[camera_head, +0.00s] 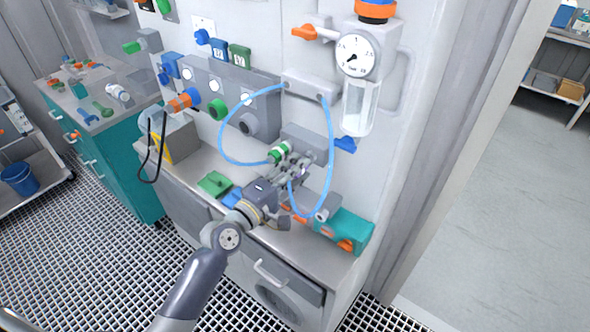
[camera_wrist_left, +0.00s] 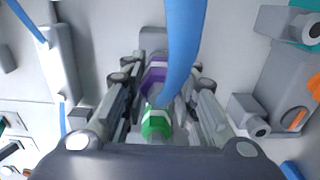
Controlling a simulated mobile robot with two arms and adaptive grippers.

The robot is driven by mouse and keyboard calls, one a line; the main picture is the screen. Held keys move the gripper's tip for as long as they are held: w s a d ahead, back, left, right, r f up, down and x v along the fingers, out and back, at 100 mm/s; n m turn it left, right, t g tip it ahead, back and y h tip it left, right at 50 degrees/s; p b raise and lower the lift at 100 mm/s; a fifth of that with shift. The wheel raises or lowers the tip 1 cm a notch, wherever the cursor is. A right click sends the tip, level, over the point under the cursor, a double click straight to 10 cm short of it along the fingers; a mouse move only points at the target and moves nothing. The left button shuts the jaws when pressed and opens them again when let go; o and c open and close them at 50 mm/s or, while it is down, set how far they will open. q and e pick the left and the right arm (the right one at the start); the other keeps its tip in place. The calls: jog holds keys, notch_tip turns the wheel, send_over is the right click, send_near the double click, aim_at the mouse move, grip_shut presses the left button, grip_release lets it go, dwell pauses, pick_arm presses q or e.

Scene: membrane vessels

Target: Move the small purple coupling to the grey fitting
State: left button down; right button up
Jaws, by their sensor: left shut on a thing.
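My left gripper (camera_head: 298,167) reaches up from the workbench side to the wall panel, in front of a grey block. In the left wrist view its two fingers (camera_wrist_left: 156,85) are closed on the small purple coupling (camera_wrist_left: 153,79). A patch of the purple coupling also shows among the fingers in the head view (camera_head: 303,173). A green coupling with a white band (camera_wrist_left: 156,122) lies nearer the palm; in the head view it (camera_head: 279,152) is beside the fingers. The grey fitting (camera_head: 307,141) appears to be the block behind the fingertips; contact is hidden. My right gripper is not in view.
Blue hoses (camera_head: 222,135) loop around the gripper, and one crosses close before the wrist camera. A gauge (camera_head: 356,55) and clear cylinder (camera_head: 359,108) stand at upper right. A teal and orange item (camera_head: 344,230) lies on the bench, with a green piece (camera_head: 214,184) at left.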

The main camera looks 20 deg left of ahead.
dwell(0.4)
pick_arm(q)
jog(key=shift+w+d, duration=0.2)
jog(key=shift+w, duration=0.35)
jog(key=c, duration=1.2)
grip_release()
jog(key=shift+s, duration=0.1)
jog(key=v, duration=1.2)
